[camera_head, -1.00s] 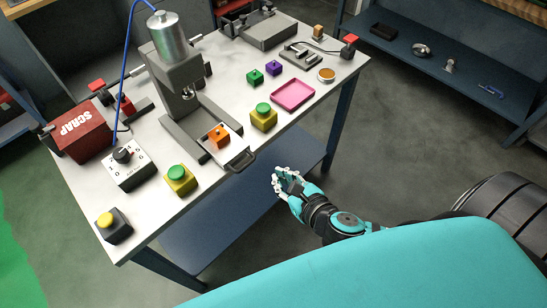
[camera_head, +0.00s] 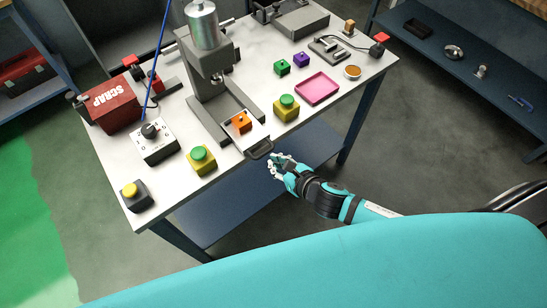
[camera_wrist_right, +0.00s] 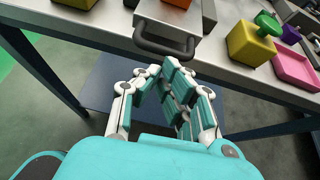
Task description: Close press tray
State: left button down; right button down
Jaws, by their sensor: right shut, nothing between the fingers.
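The press (camera_head: 207,65) stands on the white table with its tray (camera_head: 246,143) pulled out toward the front edge. An orange block (camera_head: 241,122) sits on the tray. The tray's dark handle (camera_head: 260,150) sticks out past the table edge; the handle also shows in the right wrist view (camera_wrist_right: 165,50). My right gripper (camera_head: 274,161) is shut and empty, just in front of and slightly below the handle. In the right wrist view the gripper's fingers (camera_wrist_right: 171,68) point at the handle; whether they touch it I cannot tell. My left gripper is out of view.
Yellow boxes with green buttons stand on both sides of the tray, left (camera_head: 202,159) and right (camera_head: 286,107). A pink tray (camera_head: 317,89), a red scrap bin (camera_head: 112,103) and a control box (camera_head: 153,141) share the table. The floor in front is clear.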

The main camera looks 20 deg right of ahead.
aim_at(267, 152)
jog(key=shift+w+a+f, duration=0.2)
jog(key=shift+w, duration=0.4)
jog(key=w, duration=0.1)
jog(key=w+a, duration=0.1)
jog(key=w, duration=0.1)
jog(key=shift+w+a+r+p, duration=0.15)
jog(key=shift+w+p, duration=0.1)
jog(key=shift+p, duration=0.15)
jog(key=shift+w+a, duration=0.1)
jog(key=shift+w, duration=0.15)
jog(key=shift+s, duration=0.15)
